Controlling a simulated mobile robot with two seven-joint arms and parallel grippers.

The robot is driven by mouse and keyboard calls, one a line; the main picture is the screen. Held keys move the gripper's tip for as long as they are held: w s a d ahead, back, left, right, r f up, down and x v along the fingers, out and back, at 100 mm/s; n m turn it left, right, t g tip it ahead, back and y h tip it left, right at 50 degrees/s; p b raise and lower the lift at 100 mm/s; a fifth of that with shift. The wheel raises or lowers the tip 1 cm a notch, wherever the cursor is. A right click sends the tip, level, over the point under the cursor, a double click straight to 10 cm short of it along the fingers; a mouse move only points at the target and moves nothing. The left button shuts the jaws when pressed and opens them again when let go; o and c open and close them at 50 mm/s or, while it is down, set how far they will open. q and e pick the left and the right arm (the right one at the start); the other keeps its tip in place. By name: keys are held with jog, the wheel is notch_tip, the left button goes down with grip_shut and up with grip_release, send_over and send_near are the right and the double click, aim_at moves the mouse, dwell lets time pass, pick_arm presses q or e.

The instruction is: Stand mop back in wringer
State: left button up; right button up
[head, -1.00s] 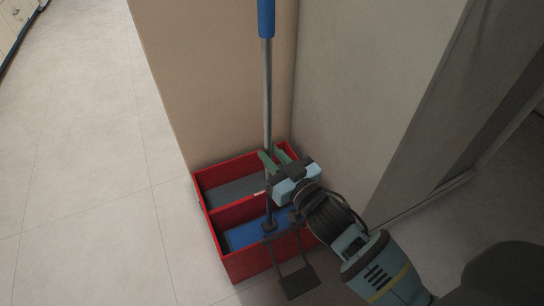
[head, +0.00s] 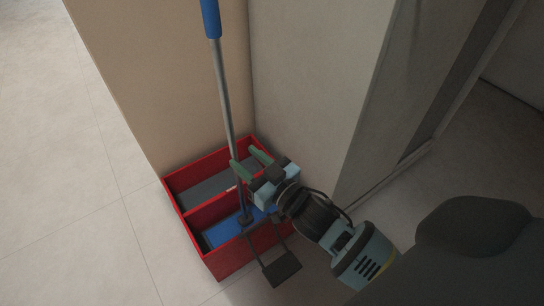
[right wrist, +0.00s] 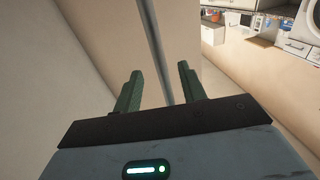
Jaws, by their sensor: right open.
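The mop has a blue grip (head: 210,18), a grey metal pole (head: 224,95) and a flat blue head (head: 224,232). It stands nearly upright, with its head inside the front compartment of the red two-part bucket (head: 222,262). A dark pedal-like frame (head: 282,268) hangs at the bucket's front. My right gripper (head: 252,161) is open, with green fingers, just right of the pole above the bucket. In the right wrist view the pole (right wrist: 153,45) shows between the spread fingers (right wrist: 158,88), apparently beyond them. My left gripper is out of view.
The bucket stands on the tiled floor against a beige wall (head: 165,80) and beside a grey wall panel (head: 320,80). Open floor (head: 70,200) lies to the left. Shelves and a white appliance (right wrist: 294,47) show far off in the right wrist view.

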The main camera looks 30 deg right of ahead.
jog(key=p+v, duration=0.1)
jog(key=v, duration=0.7)
jog(key=shift+p, duration=0.3)
jog(key=shift+s, duration=0.15)
jog(key=s+d+f+m+g+h, duration=0.1)
jog(key=s+f+g, duration=0.3)
jog(key=s+f, duration=0.55)
jog(key=s+f+g+h, duration=0.1)
jog(key=s+f+g, duration=0.2)
jog(key=s+f, duration=0.65)
jog(key=s+g, duration=0.6)
jog(key=s, duration=1.8)
jog(key=shift+a+f+n, duration=0.3)
jog(key=shift+f, duration=0.05)
jog(key=shift+s, duration=0.1)
